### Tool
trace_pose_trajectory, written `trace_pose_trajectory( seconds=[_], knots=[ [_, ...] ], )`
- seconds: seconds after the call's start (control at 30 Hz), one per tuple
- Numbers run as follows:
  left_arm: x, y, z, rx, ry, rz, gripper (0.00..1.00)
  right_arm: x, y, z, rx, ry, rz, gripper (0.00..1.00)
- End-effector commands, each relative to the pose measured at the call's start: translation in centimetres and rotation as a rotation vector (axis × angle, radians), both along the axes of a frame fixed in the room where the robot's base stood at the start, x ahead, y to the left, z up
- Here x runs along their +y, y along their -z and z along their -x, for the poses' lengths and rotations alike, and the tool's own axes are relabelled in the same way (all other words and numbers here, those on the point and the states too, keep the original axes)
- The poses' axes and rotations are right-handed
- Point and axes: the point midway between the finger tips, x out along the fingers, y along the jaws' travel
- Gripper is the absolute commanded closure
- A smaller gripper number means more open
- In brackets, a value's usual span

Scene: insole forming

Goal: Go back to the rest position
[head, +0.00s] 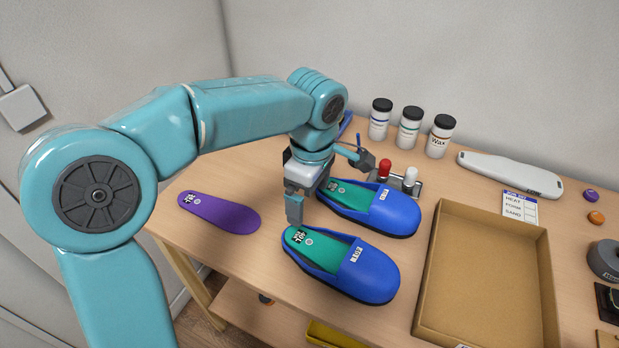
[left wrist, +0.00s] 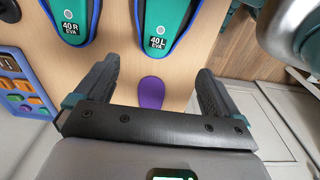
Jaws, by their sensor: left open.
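My left gripper (head: 296,208) is above the table near the heels of two blue shoes. It is open, and the left wrist view shows its two fingers (left wrist: 158,88) apart with nothing held between them. The near blue shoe (head: 366,272) and the far blue shoe (head: 392,212) each have a green insole inside. The insole marked 40 L (left wrist: 166,24) and the insole marked 40 R (left wrist: 74,10) show in the left wrist view. A purple insole (head: 218,212) lies flat on the table to the left of the gripper. My right gripper is not in view.
An empty cardboard tray (head: 428,262) stands right of the shoes. White jars (head: 409,133) stand at the back, near a small rack with a red-topped item (head: 384,169). A long white insole-shaped piece (head: 508,174) lies at the back right. The table's front left edge is close to the purple insole.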

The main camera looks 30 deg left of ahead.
Motion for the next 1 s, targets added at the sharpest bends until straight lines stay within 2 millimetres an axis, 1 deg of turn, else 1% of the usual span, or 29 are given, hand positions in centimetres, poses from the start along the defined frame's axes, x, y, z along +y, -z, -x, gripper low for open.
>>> trace_pose_trajectory(
  seconds=[0.03,0.1,0.2,0.3,1.0],
  knots=[
    [-0.1,-1.1,-0.1,-0.004,0.001,0.001,0.04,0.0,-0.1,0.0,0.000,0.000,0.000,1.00],
    [-0.2,-2.3,0.0,-0.002,0.002,0.000,0.04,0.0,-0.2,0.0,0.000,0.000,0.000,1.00],
    [-0.2,-3.5,0.0,0.000,0.001,-0.001,0.04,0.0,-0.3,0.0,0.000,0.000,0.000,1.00],
    [-0.2,-4.1,0.0,0.001,0.001,-0.001,0.04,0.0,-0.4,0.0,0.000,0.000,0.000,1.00],
    [-0.2,-4.2,0.0,0.001,0.001,-0.001,0.04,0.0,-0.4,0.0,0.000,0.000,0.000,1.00]
  ],
)
